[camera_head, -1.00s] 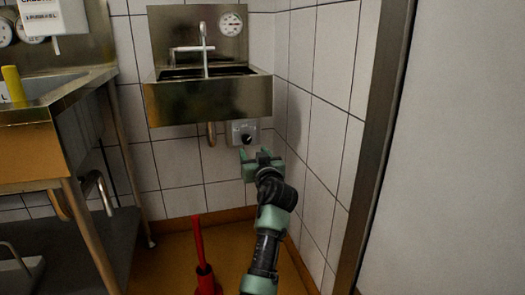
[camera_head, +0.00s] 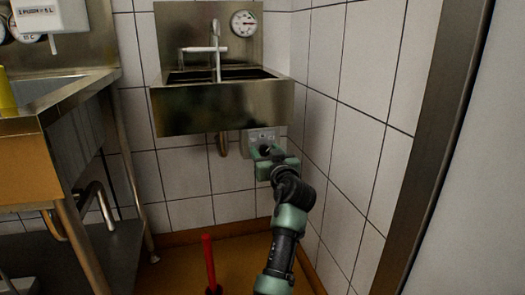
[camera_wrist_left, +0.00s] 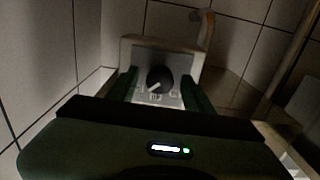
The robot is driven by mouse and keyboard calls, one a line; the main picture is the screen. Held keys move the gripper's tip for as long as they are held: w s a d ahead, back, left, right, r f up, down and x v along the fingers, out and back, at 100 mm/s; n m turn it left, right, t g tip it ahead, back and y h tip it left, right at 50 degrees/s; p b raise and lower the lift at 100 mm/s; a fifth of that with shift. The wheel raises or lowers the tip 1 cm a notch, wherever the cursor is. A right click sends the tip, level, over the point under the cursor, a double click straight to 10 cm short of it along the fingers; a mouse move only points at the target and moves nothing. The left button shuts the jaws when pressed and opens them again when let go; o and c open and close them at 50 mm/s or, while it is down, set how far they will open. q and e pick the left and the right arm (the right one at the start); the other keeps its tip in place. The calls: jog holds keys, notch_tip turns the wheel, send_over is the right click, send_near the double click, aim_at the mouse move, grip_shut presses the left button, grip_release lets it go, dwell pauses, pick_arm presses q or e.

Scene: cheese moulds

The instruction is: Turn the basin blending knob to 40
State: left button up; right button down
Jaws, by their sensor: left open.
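The basin blending knob (camera_wrist_left: 160,78) is a round black knob with a light pointer mark, on a pale plate (camera_wrist_left: 185,62) fixed to the tiled wall. In the left wrist view its pointer slants to the lower left; the scale figures are too small to read. In the head view the plate (camera_head: 262,135) shows under the steel basin (camera_head: 222,107), and my gripper covers much of it. My left gripper (camera_head: 264,152) is open. In the left wrist view its green fingers stand to the left and right of the knob; I cannot tell whether they touch it.
A round dial gauge (camera_head: 244,23) is on the backsplash above the basin. A drain pipe (camera_head: 222,144) hangs left of the plate. The tiled side wall (camera_head: 345,130) is close on the right. A red handle (camera_head: 209,262) stands on the floor, and a steel sink bench (camera_head: 75,105) is at left.

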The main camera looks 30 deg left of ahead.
pick_arm(q)
jog(key=shift+d, duration=0.1)
jog(key=shift+r, duration=0.1)
jog(key=shift+c, duration=1.2)
grip_shut()
jog(key=shift+s, duration=0.1)
